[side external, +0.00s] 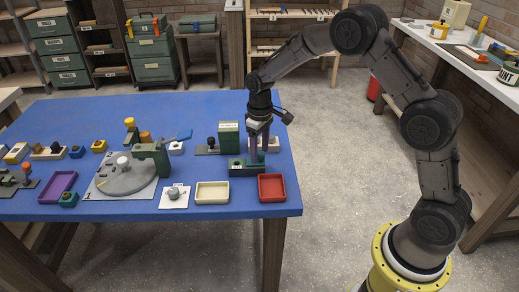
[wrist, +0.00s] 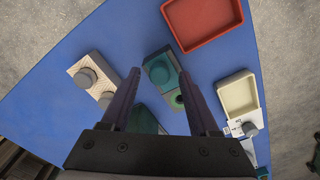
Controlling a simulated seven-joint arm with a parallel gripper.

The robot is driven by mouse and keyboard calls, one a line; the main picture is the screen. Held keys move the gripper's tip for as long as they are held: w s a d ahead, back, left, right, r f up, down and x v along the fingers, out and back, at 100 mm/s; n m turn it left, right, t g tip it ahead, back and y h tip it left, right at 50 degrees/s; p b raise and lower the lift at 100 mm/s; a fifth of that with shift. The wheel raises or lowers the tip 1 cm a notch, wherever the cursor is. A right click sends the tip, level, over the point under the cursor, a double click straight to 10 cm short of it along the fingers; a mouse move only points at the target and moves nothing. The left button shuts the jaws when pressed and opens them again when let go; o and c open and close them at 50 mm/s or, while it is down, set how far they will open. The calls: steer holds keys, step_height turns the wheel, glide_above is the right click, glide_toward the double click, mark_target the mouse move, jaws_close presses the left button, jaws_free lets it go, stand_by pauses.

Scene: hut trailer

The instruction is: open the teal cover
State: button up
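In the side view my gripper (side external: 259,157) is right over the base and partly hides the cover. I cannot tell whether a finger touches it.
A red tray (side external: 271,188) and a cream tray (side external: 212,192) lie just in front. A tall green box (side external: 228,137) stands close behind, left of my gripper. A grey turntable (side external: 125,175) and several small fixtures fill the left. The table's back is mostly clear.

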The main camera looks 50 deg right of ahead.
step_height(320, 180, up, 14)
stand_by(0.7)
step_height(320, 180, up, 9)
steer(key=t, duration=0.2)
glide_above(260, 153)
steer(key=s, duration=0.4)
steer(key=s+a+r+t, duration=0.2)
steer(key=s+r, duration=0.3)
steer(key=s, duration=0.4)
steer(key=s+f+m, duration=0.1)
steer(key=s+f, duration=0.3)
steer(key=s, duration=0.5)
steer(key=s+f+t, duration=0.1)
steer(key=s+f, duration=0.2)
steer(key=s, duration=0.5)
steer(key=shift+s+a+f+m+t, duration=0.3)
steer(key=shift+s+a+f+m, duration=0.05)
steer(key=shift+s+f+m, duration=0.05)
